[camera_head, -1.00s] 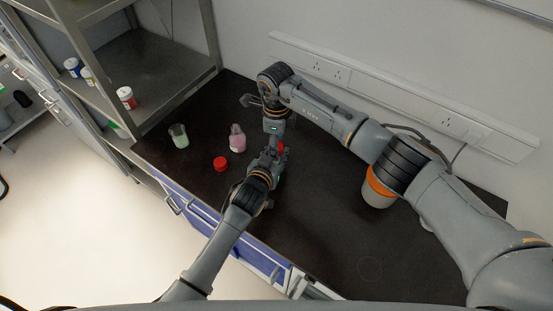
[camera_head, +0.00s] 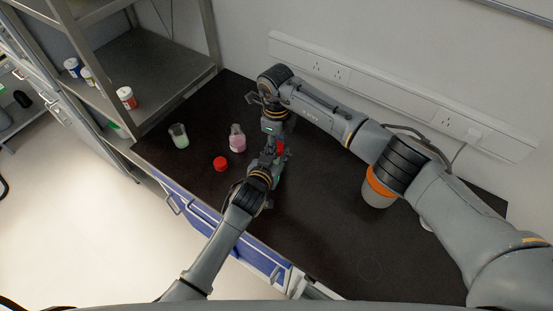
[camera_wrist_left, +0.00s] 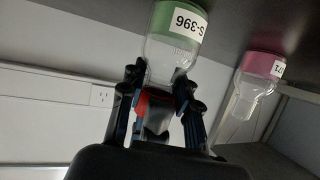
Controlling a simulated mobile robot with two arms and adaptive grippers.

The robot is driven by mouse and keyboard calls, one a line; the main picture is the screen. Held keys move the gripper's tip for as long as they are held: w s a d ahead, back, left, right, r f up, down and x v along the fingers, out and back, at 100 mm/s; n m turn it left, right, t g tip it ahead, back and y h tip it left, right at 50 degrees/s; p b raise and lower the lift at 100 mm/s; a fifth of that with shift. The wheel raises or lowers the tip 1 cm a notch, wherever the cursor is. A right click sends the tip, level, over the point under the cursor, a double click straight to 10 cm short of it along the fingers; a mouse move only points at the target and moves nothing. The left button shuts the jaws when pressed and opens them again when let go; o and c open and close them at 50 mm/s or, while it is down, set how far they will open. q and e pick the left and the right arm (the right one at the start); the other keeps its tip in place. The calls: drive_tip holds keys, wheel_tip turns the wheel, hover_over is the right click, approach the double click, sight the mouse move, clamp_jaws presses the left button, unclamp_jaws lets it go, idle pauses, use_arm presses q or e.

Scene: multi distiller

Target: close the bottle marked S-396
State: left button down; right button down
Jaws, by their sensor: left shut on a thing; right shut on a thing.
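The bottle marked S-396 (camera_wrist_left: 178,32) has green contents, clear shoulders and a white label; it shows in the left wrist view, which looks upside down. My left gripper (camera_wrist_left: 158,88) is shut on the bottle near its neck; it also shows in the head view (camera_head: 270,152). A red cap (camera_wrist_left: 152,97) is at the mouth end of the bottle, partly hidden by the fingers; I cannot tell whether it is seated. Red also shows between the grippers in the head view. My right gripper (camera_head: 273,132) comes down from above, shut on the cap, its tips mostly hidden.
A bottle with pink contents (camera_head: 237,141) stands open to the left, with another red cap (camera_head: 220,163) on the dark counter (camera_head: 320,220). A beaker with pale green contents (camera_head: 179,136) stands farther left, near the metal shelf (camera_head: 165,75). The counter's front middle is clear.

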use_arm(q)
drive_tip(key=shift+s+f, duration=0.15)
drive_tip(key=shift+f, duration=0.2)
use_arm(e)
drive_tip(key=shift+m, duration=0.4)
drive_tip(key=c, duration=0.9)
unclamp_jaws()
